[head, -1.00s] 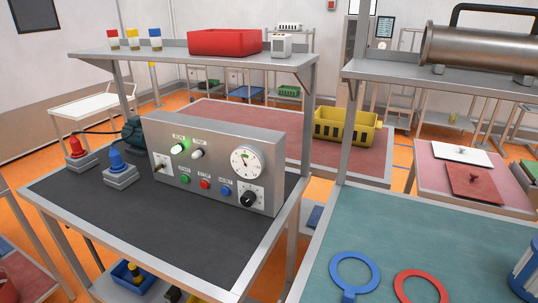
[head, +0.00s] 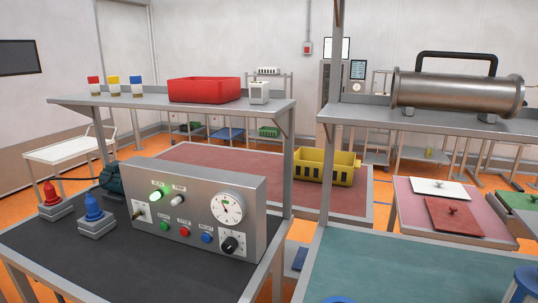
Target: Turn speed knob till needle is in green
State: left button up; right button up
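A grey control box (head: 200,208) stands on the dark mat of the left bench. At its right end is a round white gauge (head: 227,207) with a thin dark needle and a small green mark near the lower part of the dial. The needle points to the upper left, as far as I can tell at this size. Below the gauge is a black speed knob (head: 230,244) on a white plate. A green lamp (head: 156,196) is lit at the upper left of the panel. Neither gripper is in the head view.
Green, red and blue buttons (head: 207,238) line the panel's lower edge. Red (head: 51,198) and blue (head: 94,211) plug-like parts stand left of the box. A shelf with a red bin (head: 204,90) hangs above. The teal bench (head: 390,265) at right is mostly clear.

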aim_at(230, 244)
jog(key=j+z, duration=0.35)
jog(key=k+j+z, duration=0.1)
jog(key=j+z, duration=0.15)
jog(key=z, duration=0.15)
jog(key=k+j+z, duration=0.15)
jog(key=j+z, duration=0.2)
